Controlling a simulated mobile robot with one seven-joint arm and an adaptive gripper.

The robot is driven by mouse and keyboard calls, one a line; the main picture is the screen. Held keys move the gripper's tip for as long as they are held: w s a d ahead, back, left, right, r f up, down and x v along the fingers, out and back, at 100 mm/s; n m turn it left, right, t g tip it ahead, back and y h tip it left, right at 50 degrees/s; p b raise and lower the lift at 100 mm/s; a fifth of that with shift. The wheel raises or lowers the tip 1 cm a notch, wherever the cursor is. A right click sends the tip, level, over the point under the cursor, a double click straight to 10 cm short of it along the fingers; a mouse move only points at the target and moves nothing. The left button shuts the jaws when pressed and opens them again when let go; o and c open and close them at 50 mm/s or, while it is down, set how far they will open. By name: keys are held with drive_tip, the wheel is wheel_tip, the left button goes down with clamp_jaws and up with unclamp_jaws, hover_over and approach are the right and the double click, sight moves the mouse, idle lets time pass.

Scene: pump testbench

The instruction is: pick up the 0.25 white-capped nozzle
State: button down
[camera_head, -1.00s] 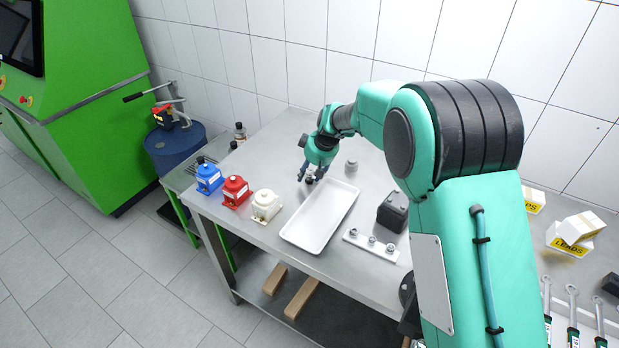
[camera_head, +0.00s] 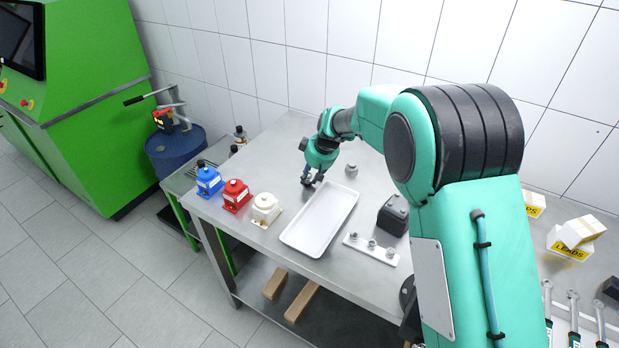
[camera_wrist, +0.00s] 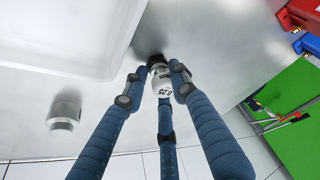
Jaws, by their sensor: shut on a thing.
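The nozzle (camera_wrist: 160,82) has a white band marked 0.25 and a dark end in the wrist view. My gripper (camera_wrist: 157,88) has its blue fingers closed around it. In the head view my gripper (camera_head: 313,181) is low over the steel table, just beyond the far end of the white tray. The nozzle is mostly hidden by the fingers there. I cannot tell whether it touches the table.
A white tray (camera_head: 320,222) lies in front of my gripper. A grey nozzle (camera_head: 351,170) stands to the right. Blue (camera_head: 208,180), red (camera_head: 236,196) and white (camera_head: 265,209) pump units stand at the left edge. A dark block (camera_head: 393,215) and a white rack (camera_head: 371,249) are at right.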

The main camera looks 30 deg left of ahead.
sight(310, 175)
wheel_tip(310, 175, up, 3)
drive_tip(key=shift+r+p, duration=0.2)
drive_tip(key=shift+p, duration=0.35)
drive_tip(key=shift+s+d+r, duration=0.15)
drive_tip(key=shift+s+d, duration=0.05)
drive_tip(key=s+d, duration=0.3)
drive_tip(key=s+d+r+p, duration=0.1)
drive_tip(key=s+d, duration=0.3)
drive_tip(key=s+d+p, duration=0.1)
drive_tip(key=s+d, duration=0.2)
drive_tip(key=s, duration=0.1)
drive_tip(key=shift+s+d+r, duration=0.15)
drive_tip(key=shift+s+d, duration=0.05)
